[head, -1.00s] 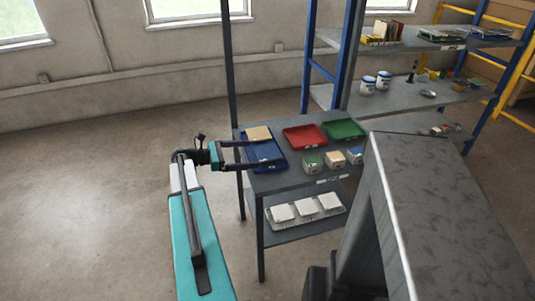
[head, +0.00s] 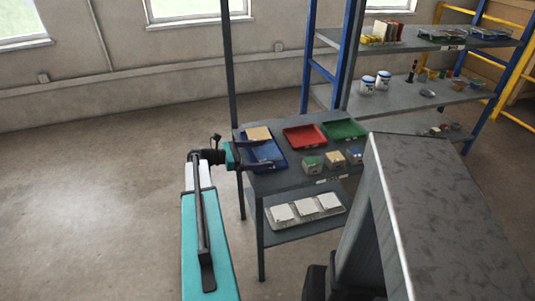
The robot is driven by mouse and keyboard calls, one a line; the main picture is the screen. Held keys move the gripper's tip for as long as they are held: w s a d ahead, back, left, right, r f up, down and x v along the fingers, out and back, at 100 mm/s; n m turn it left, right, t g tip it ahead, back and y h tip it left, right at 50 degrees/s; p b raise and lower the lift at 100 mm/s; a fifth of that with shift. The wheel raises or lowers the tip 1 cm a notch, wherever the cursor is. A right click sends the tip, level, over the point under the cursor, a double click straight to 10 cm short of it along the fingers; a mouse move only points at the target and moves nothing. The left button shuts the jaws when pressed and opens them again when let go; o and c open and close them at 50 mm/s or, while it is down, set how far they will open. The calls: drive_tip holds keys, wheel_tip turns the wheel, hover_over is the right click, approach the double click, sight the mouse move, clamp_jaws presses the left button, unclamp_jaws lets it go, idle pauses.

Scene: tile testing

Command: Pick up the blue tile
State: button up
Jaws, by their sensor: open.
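Three small pale boxes stand in a row at the front of the grey shelf unit's top. The right one has a blue top (head: 355,153), which may be the blue tile; it is too small to be sure. The middle box (head: 335,162) has a beige top and the left box (head: 312,165) a green top. My gripper (head: 275,153) is open and points right, over or in front of the blue tray (head: 270,157), left of the boxes. Nothing shows between its fingers, and they hide part of the tray.
A beige tile (head: 258,133) lies in the blue tray. A red tray (head: 305,136) and a green tray (head: 343,129) are beside it. A tray of white tiles (head: 307,208) is on the lower shelf. A grey block (head: 445,205) stands close at right; floor is clear at left.

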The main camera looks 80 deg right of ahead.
drive_tip(key=shift+s+d+f, duration=0.1)
drive_tip(key=shift+s+d, duration=0.15)
drive_tip(key=shift+s, duration=0.25)
drive_tip(key=c, duration=1.3)
